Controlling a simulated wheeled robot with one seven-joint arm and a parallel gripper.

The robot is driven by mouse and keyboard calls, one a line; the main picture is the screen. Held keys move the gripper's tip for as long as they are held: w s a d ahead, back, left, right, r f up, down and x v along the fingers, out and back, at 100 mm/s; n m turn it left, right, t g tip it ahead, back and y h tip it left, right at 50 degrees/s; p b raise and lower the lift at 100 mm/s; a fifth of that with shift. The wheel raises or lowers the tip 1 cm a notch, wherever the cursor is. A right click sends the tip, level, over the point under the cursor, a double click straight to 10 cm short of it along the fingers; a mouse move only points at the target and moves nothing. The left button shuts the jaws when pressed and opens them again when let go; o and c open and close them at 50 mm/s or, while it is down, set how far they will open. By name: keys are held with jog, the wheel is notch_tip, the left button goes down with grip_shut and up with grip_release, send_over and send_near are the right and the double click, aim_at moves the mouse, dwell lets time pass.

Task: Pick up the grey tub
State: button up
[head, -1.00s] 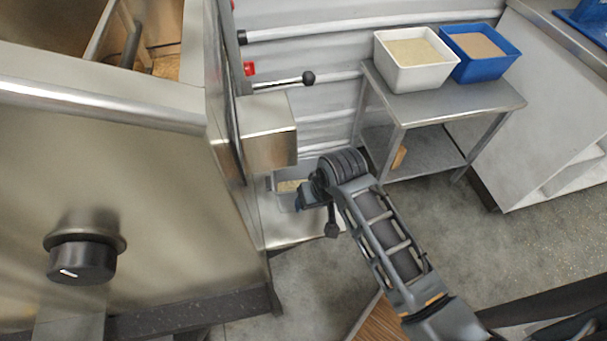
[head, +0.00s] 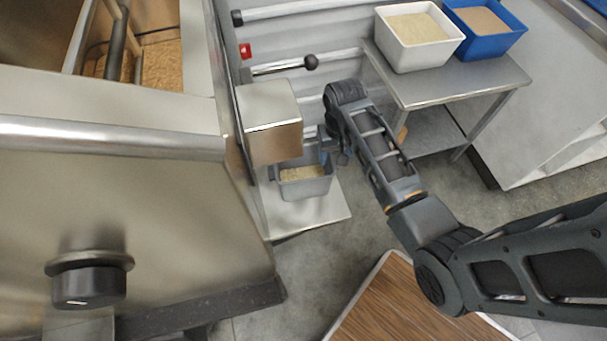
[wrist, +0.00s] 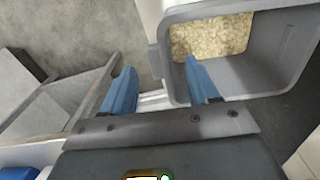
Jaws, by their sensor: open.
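The grey tub (head: 318,187) stands on a metal shelf under the hopper's spout box in the head view, with pale grainy substrate inside. In the wrist view the tub (wrist: 262,84) fills the upper right, and a small tab (wrist: 154,61) sticks out from its near side. My gripper (wrist: 159,66) is open, with two blue fingers. The right finger overlaps the tub's inside and the left finger is outside, so the side wall and tab lie between them in this view. Contact cannot be told. In the head view my gripper (head: 329,146) is at the tub's right rim, partly hidden by my wrist.
The spout box (head: 270,122) hangs close above the tub. A metal table (head: 450,82) at the right holds a white bin (head: 412,52) and a blue bin (head: 487,46).

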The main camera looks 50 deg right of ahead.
jog(key=shift+f, duration=1.15)
grip_shut()
